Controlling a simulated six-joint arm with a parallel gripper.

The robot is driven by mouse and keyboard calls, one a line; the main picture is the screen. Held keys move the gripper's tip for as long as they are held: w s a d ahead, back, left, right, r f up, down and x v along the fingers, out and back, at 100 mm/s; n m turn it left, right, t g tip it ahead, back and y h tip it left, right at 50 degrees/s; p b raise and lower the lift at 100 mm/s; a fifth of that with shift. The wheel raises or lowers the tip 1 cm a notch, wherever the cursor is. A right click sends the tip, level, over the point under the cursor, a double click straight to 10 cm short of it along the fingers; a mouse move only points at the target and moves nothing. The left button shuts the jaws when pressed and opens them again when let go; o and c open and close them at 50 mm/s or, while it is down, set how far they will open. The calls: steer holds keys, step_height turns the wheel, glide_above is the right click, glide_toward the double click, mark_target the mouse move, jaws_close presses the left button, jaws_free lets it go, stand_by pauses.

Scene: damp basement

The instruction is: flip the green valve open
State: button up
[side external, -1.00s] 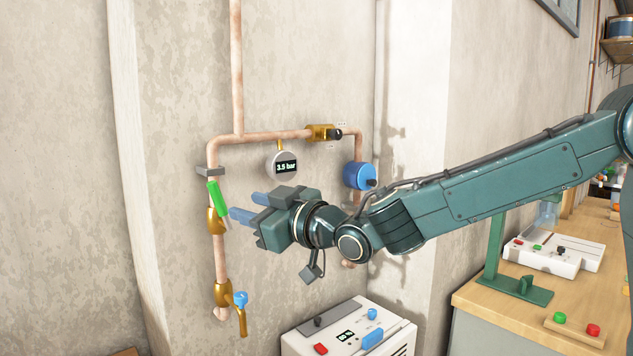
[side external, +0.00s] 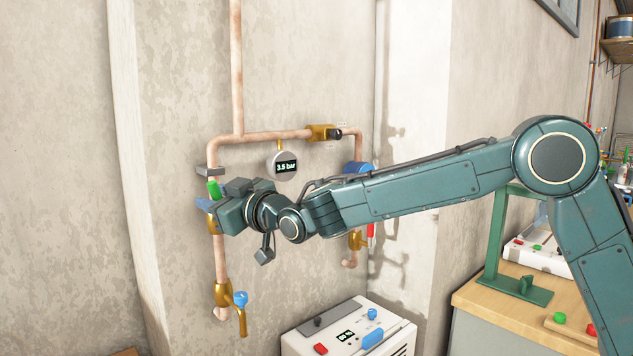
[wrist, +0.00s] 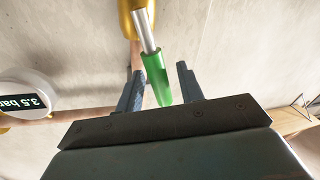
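The green valve handle (side external: 214,188) stands on the left vertical copper pipe, its top showing just above my gripper and its lower part hidden in the side view. In the wrist view, the green handle (wrist: 157,79) joins a silver stem on the brass valve body (wrist: 137,14). My gripper (side external: 205,204) is at the handle's height. In the wrist view, my gripper's two blue-grey fingers (wrist: 159,72) stand apart with the handle's end between them. A gap shows on each side, so the gripper is open and not closed on it.
A round gauge (side external: 285,165) reading 3.5 bar hangs from the pipe right of the handle. A brass tap with a blue knob (side external: 240,298) is below. A blue round fitting (side external: 357,168) is partly behind my arm. A white control box (side external: 350,335) stands below right.

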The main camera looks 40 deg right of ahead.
steer(key=shift+w, duration=0.1)
jaws_close()
steer(key=shift+d, duration=0.1)
steer(key=shift+d+r+m+t, duration=0.15)
steer(key=shift+d+m, duration=0.3)
steer(key=shift+m, duration=0.45)
steer(key=shift+d+f+m+t, duration=0.1)
steer(key=shift+d+m+t, duration=0.25)
steer(key=shift+m, duration=0.55)
steer(key=shift+d, duration=0.1)
jaws_free()
steer(key=shift+r, duration=0.1)
steer(key=r+v, duration=0.1)
steer(key=v, duration=1.2)
steer(key=shift+s+f, duration=0.4)
steer(key=shift+s, duration=0.05)
steer(key=shift+d, duration=0.1)
